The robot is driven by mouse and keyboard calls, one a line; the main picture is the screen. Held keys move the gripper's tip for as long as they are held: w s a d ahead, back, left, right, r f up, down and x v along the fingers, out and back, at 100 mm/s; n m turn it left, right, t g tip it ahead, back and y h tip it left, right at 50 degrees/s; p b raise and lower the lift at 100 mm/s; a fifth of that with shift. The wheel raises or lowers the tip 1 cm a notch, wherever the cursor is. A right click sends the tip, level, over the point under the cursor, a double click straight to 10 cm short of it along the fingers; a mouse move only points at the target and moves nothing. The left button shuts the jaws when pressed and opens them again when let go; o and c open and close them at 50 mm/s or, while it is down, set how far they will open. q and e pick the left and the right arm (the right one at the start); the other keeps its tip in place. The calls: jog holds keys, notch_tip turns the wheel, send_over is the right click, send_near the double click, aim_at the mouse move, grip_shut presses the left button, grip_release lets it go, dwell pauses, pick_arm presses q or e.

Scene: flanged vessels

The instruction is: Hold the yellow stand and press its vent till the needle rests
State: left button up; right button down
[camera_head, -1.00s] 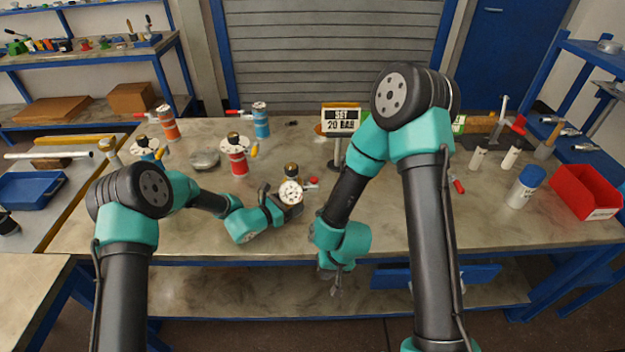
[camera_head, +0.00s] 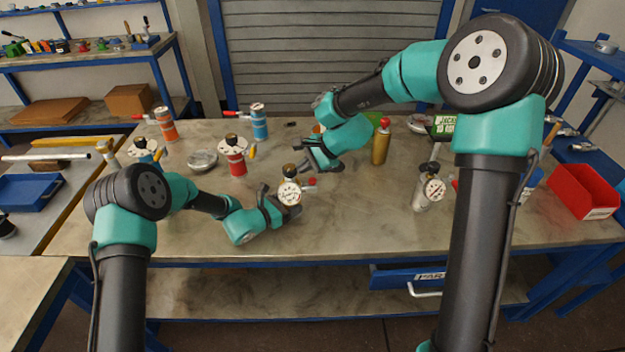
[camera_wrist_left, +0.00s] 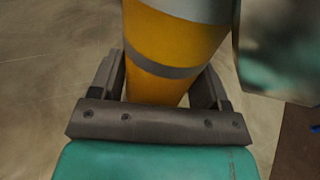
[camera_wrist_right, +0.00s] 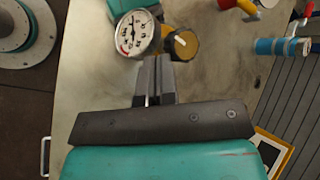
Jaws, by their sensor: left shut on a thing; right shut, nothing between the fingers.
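The yellow stand (camera_wrist_left: 172,55), a yellow cylinder with a grey band, stands between the fingers of my left gripper (camera_head: 277,203), which is shut on it. In the head view its white dial gauge (camera_head: 290,193) faces the camera, with a dark cap (camera_head: 289,171) above and the red vent (camera_head: 311,182) at the right. My right gripper (camera_head: 314,160) is shut and empty, just above and behind the vent. In the right wrist view its fingers (camera_wrist_right: 153,78) point at the gauge (camera_wrist_right: 137,33) and the stand's top. The vent is not clear there, and the needle is too small to read surely.
Red (camera_head: 236,160), blue (camera_head: 260,122) and orange (camera_head: 166,124) flanged vessels stand at the back left. A gold bottle with a red top (camera_head: 381,143) and a silver gauge vessel (camera_head: 428,192) stand to the right. The front middle of the bench is clear.

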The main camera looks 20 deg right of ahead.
aim_at(313, 180)
jog(key=w+d+r+m+t, duration=0.1)
jog(key=d+r, duration=0.2)
jog(key=r, duration=0.2)
jog(key=shift+w+m+t, duration=0.3)
jog(key=shift+w+m, duration=0.1)
jog(key=shift+f, duration=0.15)
jog(key=shift+f, duration=4.3)
jog(key=shift+f, duration=0.15)
jog(key=shift+f, duration=0.25)
jog(key=shift+f, duration=0.55)
jog(key=shift+r, duration=0.2)
dwell(1.0)
jog(key=shift+r, duration=0.8)
